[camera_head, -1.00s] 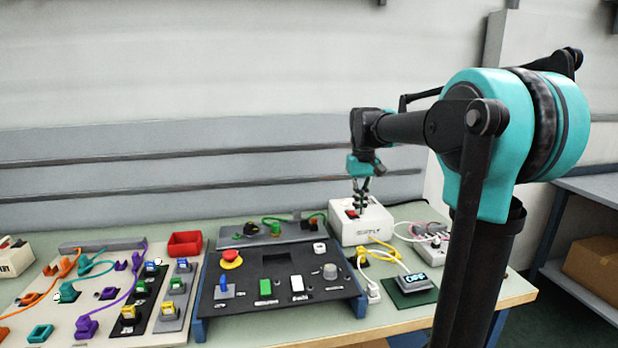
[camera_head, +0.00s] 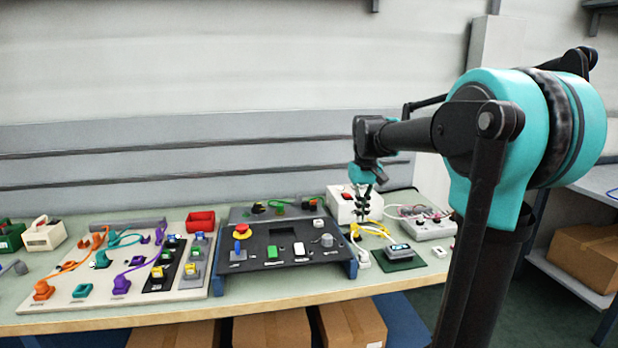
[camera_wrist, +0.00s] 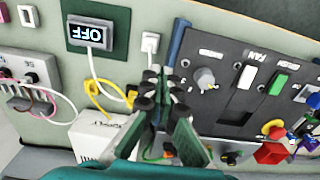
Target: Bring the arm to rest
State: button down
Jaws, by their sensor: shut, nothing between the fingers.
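My gripper (camera_head: 364,204) is at the end of my teal and black arm, over the back right of the bench by the white supply box (camera_head: 342,203). In the wrist view, its dark fingers (camera_wrist: 158,88) are together with nothing between them. It appears to hang in the air, apart from the box, though the exact gap is hard to judge. The gripper hides part of the box in the head view.
The bench (camera_head: 200,315) carries a black control panel (camera_head: 285,257), a small display reading OFF (camera_wrist: 87,34), a power strip (camera_head: 425,226), yellow cables (camera_head: 368,229) and a plug board (camera_head: 97,282). A red bin (camera_head: 200,221) stands behind. Boxes (camera_head: 270,328) lie below.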

jog(key=s+d+f+m+t, duration=0.1)
jog(key=s+f+t, duration=0.1)
jog(key=s+f, duration=0.8)
jog(key=s+d+f+m+t, duration=0.1)
jog(key=s+d+f+t, duration=0.1)
jog(key=s+f, duration=0.9)
jog(key=shift+s+d+f, duration=0.3)
jog(key=shift+s, duration=0.2)
